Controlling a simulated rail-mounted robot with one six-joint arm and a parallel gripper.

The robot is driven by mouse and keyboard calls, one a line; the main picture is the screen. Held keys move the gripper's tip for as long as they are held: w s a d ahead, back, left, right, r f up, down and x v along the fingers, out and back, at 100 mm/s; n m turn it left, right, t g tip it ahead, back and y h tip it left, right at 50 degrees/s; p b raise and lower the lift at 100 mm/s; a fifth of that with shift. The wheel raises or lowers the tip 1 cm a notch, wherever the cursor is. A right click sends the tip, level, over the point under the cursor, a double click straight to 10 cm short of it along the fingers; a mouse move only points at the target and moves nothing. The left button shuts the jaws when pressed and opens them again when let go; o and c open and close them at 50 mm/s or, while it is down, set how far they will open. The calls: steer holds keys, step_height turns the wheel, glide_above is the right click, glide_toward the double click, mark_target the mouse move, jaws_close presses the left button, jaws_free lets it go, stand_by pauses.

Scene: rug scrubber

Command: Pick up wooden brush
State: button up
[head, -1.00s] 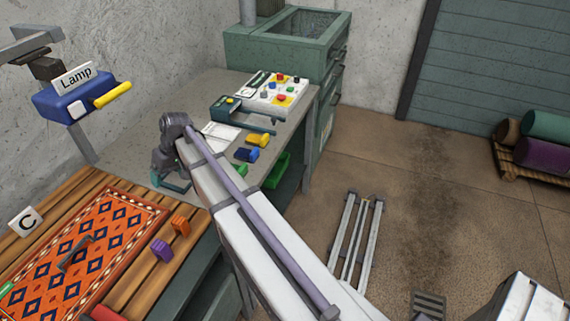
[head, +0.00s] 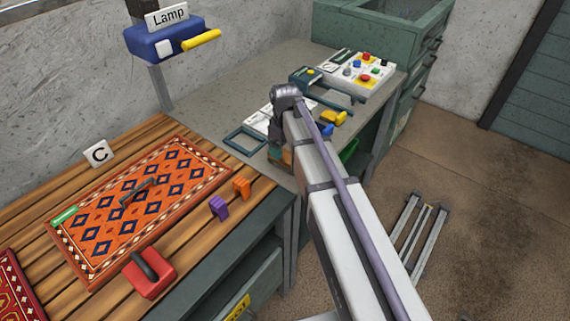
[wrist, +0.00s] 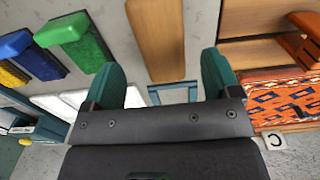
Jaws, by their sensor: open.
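A long brown wooden block (wrist: 160,38), which appears to be the wooden brush, lies on the grey worktop in the wrist view. It shows beyond and between the two teal fingers of my gripper (wrist: 163,68). The fingers are apart with nothing held between them. Its bristles are not visible. In the head view my gripper (head: 277,153) is low over the front of the grey worktop (head: 232,108), and my arm hides much of what is below and behind it. I cannot tell the exact height above the block.
A green brush (wrist: 72,28) and a blue brush (wrist: 20,45) lie left of the block. A teal frame (head: 245,140) lies beside my gripper. A slatted wooden table holds a patterned rug (head: 140,205), a purple piece (head: 218,207) and an orange piece (head: 241,187).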

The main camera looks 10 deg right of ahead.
mark_target(285, 153)
step_height(285, 153, down, 5)
steer(key=b, duration=0.3)
steer(key=shift+s+a+b, duration=0.1)
steer(key=shift+b, duration=0.3)
steer(key=shift+r, duration=0.3)
steer(key=c, duration=1.1)
steer(key=shift+o, duration=0.2)
steer(key=shift+p, duration=0.3)
step_height(285, 153, up, 10)
steer(key=p, duration=1)
steer(key=shift+r, duration=0.2)
steer(key=shift+f, duration=0.2)
